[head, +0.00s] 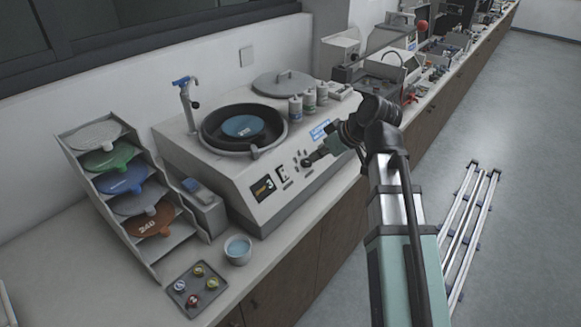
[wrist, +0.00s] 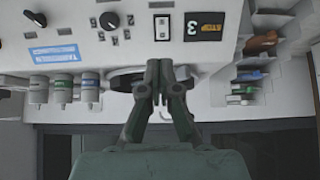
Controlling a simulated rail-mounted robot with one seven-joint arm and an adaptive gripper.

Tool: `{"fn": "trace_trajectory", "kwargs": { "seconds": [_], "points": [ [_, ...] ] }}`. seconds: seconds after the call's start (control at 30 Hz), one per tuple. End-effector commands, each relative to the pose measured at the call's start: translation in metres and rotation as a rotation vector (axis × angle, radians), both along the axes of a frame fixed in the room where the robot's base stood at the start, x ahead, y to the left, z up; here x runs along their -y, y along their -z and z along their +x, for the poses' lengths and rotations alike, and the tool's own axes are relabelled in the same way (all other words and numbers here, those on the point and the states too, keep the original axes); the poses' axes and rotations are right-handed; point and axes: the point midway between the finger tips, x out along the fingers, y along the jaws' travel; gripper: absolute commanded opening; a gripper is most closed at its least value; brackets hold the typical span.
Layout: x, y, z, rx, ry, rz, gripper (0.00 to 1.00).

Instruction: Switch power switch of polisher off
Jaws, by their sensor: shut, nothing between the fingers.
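The polisher (head: 232,178) is a light grey bench machine with a round black bowl and a blue disc. My gripper (head: 309,160) is shut and empty, close to the panel, to the right of the switch in the head view. In the wrist view my gripper (wrist: 164,72) points toward the panel, below the switch; contact cannot be made out.
The panel has a display (wrist: 203,27) and a round knob (wrist: 109,20). Several bottles (head: 309,100) stand on the machine behind my gripper. A disc rack (head: 120,185), a bowl (head: 238,250) and a small tray (head: 196,288) are at left.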

Motion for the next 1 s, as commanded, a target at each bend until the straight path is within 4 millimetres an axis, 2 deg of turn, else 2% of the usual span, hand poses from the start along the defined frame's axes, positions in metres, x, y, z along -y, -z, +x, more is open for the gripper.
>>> {"fn": "trace_trajectory", "kwargs": {
  "seconds": [0.27,0.8,1.0],
  "points": [
    [-0.008,0.011,0.006,-0.003,0.0,0.001,0.0],
    [-0.051,0.073,0.039,-0.004,0.0,-0.001,0.0],
    [-0.069,0.086,0.053,-0.002,0.0,-0.001,0.0]
  ]
}}
